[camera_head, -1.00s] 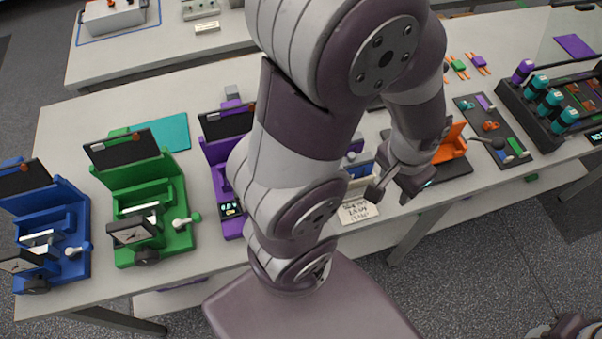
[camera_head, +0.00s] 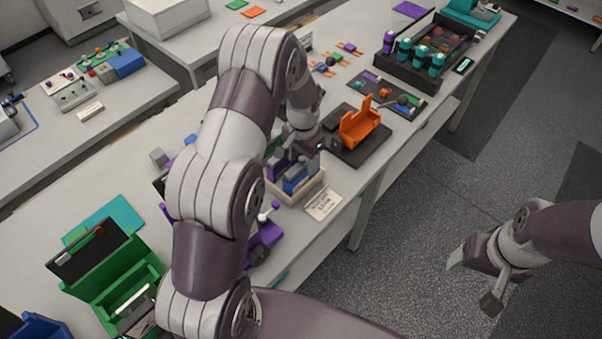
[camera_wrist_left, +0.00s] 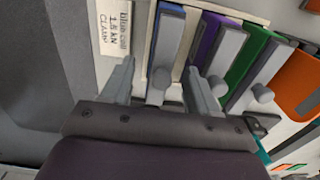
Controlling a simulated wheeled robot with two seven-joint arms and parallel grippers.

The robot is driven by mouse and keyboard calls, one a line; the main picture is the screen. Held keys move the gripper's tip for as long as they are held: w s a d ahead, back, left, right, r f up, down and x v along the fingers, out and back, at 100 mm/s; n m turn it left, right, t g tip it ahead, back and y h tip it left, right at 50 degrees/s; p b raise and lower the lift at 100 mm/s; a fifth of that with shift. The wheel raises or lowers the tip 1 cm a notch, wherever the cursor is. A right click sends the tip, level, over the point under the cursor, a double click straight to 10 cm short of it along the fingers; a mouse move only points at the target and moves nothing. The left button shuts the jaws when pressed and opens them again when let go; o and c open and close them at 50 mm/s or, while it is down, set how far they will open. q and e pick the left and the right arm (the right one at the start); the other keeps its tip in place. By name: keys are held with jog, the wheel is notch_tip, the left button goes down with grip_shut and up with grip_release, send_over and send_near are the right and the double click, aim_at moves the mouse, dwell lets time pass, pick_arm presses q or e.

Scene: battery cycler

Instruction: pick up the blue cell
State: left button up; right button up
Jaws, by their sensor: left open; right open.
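A blue upright piece (camera_wrist_left: 172,35), which I take for the blue cell, stands in a cream tray (camera_wrist_left: 152,42) beside purple and green ones. It has a grey face and a rounded grey knob. In the head view the blue piece (camera_head: 296,184) shows at the tray's front, partly hidden by my left gripper (camera_head: 294,172). My left gripper (camera_wrist_left: 160,66) is open, its fingers pointing at the tray, with the blue piece between them in the picture. Contact cannot be told. My right gripper (camera_head: 473,282) is open and empty above the floor at the right.
A card (camera_head: 323,204) reading "blue cell 1.5 kN clamp" lies before the tray. An orange holder (camera_head: 360,122) stands right of it, a purple fixture (camera_head: 262,240) left. A green fixture (camera_head: 112,270) is farther left. A black rack (camera_head: 425,60) with teal cylinders stands far right.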

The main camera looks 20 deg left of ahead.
aim_at(302, 167)
pick_arm(q)
notch_tip(302, 167, down, 4)
jog(key=shift+a+f+p, duration=0.1)
jog(key=shift+f+p, duration=0.05)
jog(key=shift+p, duration=0.4)
jog(key=shift+s, duration=0.1)
jog(key=shift+c, duration=1.2)
grip_shut()
